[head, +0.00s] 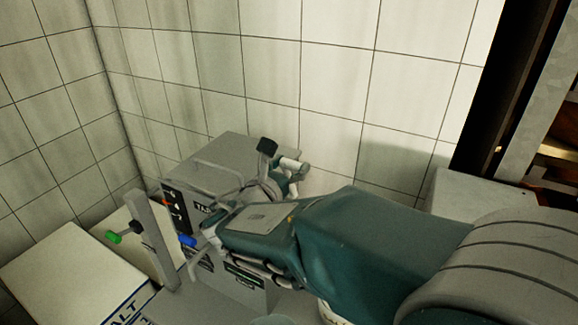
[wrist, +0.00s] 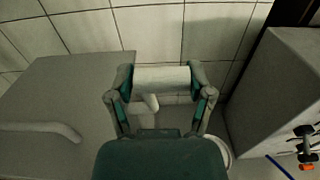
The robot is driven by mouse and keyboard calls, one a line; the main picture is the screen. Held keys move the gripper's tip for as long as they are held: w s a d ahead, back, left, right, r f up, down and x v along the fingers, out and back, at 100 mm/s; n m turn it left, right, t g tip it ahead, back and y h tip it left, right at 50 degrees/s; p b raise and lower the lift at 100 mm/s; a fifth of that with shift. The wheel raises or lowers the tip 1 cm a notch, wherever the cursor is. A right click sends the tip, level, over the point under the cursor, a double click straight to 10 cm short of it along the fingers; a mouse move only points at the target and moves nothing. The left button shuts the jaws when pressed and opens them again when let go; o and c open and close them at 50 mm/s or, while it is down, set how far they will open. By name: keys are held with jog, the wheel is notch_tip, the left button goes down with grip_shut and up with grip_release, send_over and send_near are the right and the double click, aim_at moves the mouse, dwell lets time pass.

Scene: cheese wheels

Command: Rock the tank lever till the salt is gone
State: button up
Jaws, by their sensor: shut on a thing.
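My gripper (wrist: 160,88) is shut on a pale cylindrical bar, which appears to be the tank lever (wrist: 160,77). The bar lies crosswise between the two fingertips, and a short pale stub shows below it. In the head view, my gripper (head: 285,178) is beside the grey tank housing (head: 225,150), at its right side, and is partly covered by my own arm. The pale end of the lever (head: 293,164) sticks out to the right of it. The joint of the lever is hidden. A board lettered partly "ALT" (head: 124,310) is at the lower left; no loose salt is visible.
Tiled walls (head: 330,70) close off the back and left. A grey box (wrist: 270,90) stands on the right in the wrist view.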

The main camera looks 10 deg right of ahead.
jog(key=shift+w+d+r+g, duration=0.25)
jog(key=shift+w+d+g, duration=0.15)
jog(key=shift+g, duration=0.1)
jog(key=w+d+g+y, duration=0.4)
jog(key=w+d+g, duration=0.1)
jog(key=w, duration=0.3)
jog(key=shift+g, duration=0.7)
jog(key=shift+w+d+f, duration=0.3)
jog(key=shift+w+d, duration=0.05)
jog(key=shift+w, duration=0.1)
jog(key=shift+d, duration=0.1)
jog(key=o, duration=1.3)
jog(key=shift+f, duration=0.1)
jog(key=shift+w+d, duration=0.15)
